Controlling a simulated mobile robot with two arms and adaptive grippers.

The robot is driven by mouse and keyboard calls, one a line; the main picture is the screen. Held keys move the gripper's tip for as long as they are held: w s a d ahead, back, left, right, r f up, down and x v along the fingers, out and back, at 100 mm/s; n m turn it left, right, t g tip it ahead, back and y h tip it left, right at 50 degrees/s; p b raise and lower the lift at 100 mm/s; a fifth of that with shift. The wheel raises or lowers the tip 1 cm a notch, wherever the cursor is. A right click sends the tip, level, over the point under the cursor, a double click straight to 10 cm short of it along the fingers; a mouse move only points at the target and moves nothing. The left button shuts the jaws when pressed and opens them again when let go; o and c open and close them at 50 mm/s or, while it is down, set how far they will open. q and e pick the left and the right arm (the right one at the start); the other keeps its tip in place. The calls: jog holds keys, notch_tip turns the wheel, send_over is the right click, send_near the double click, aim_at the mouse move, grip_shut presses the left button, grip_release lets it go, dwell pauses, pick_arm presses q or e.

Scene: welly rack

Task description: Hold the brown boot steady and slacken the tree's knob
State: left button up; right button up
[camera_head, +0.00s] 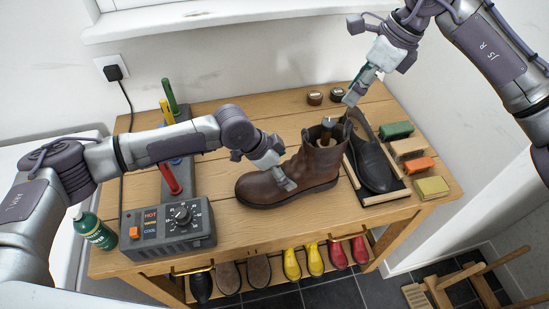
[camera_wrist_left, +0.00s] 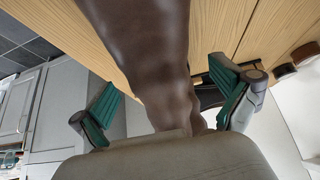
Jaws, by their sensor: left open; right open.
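The brown boot (camera_head: 295,175) stands upright on the bench, toe to the left. The boot tree's knob (camera_head: 328,122) sticks up from the boot's top. My left gripper (camera_head: 283,180) is open at the front of the boot. In the left wrist view the boot (camera_wrist_left: 145,50) lies between the two green-padded fingers of this gripper (camera_wrist_left: 170,105), with gaps visible on both sides. My right gripper (camera_head: 350,98) is open, just above and right of the knob.
A black shoe (camera_head: 372,165) lies in a tray right of the boot. Brushes and blocks (camera_head: 408,148) line the right edge. A control box (camera_head: 167,225) with a dryer rack and a green bottle (camera_head: 95,232) stand left. Two small tins (camera_head: 315,98) sit behind.

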pick_arm(q)
jog(key=shift+x, duration=1.1)
